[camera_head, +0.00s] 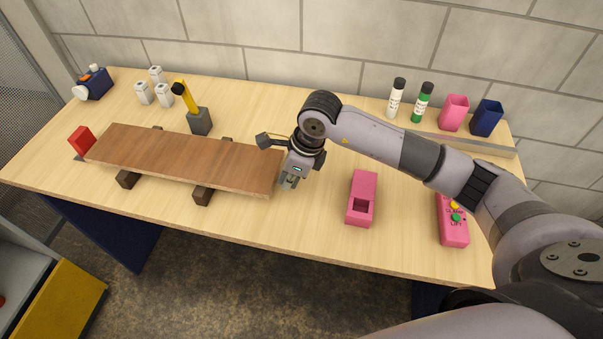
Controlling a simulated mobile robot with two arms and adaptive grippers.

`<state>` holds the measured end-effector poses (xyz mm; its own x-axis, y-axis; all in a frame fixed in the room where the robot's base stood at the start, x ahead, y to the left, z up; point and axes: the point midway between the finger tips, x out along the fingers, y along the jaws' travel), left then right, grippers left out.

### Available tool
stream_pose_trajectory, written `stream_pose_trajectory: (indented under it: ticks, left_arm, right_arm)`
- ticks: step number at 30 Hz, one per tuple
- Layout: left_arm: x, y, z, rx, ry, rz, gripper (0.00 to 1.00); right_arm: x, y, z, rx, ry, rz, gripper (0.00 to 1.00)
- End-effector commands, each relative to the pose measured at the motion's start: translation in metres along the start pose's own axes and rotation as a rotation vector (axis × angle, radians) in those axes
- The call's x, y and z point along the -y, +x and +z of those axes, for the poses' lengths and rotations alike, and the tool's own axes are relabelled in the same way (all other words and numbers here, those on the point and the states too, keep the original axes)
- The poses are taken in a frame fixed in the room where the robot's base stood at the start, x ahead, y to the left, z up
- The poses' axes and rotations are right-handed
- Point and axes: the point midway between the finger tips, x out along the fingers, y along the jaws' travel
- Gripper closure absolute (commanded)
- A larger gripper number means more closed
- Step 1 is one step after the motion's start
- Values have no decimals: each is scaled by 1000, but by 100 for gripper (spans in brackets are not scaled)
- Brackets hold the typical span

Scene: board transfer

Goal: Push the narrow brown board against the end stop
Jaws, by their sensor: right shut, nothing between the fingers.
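The narrow brown board (180,160) lies flat across two dark supports on the table, its long side running left to right. The red end stop (81,140) stands at the board's left end. The two look very close, and I cannot tell whether they touch. My right gripper (289,183) is shut and empty, pointing down at the board's right end. It is beside that end, and I cannot tell if it touches it. My left gripper is not in view.
A yellow and black device on a grey block (199,121) stands behind the board. White cylinders (163,94) and a blue device (94,84) are at the back left. A pink box (362,198) lies right of my gripper. Bottles, cups and a metal bar (470,143) line the back right.

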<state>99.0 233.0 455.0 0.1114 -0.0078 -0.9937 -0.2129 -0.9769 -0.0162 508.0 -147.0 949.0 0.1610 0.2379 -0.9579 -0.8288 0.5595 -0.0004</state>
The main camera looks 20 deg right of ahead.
Motion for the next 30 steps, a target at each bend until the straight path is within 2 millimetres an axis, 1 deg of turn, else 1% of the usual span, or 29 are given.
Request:
stream_pose_trajectory:
  ticks: [4,12,14,17,22,26,30]
  left_arm:
    - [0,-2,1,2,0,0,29]
    - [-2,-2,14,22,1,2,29]
    - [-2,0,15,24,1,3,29]
    - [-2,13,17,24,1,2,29]
    - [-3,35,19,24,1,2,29]
    - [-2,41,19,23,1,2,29]
    - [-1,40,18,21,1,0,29]
  right_arm:
    - [0,1,5,-1,0,0,100]
    - [0,2,5,0,0,0,100]
    - [0,4,7,1,0,0,100]
    - [0,11,20,4,-2,-1,100]
    - [0,21,52,5,-3,0,100]
    - [0,22,66,5,-2,-1,100]
    - [0,20,69,7,-1,0,100]
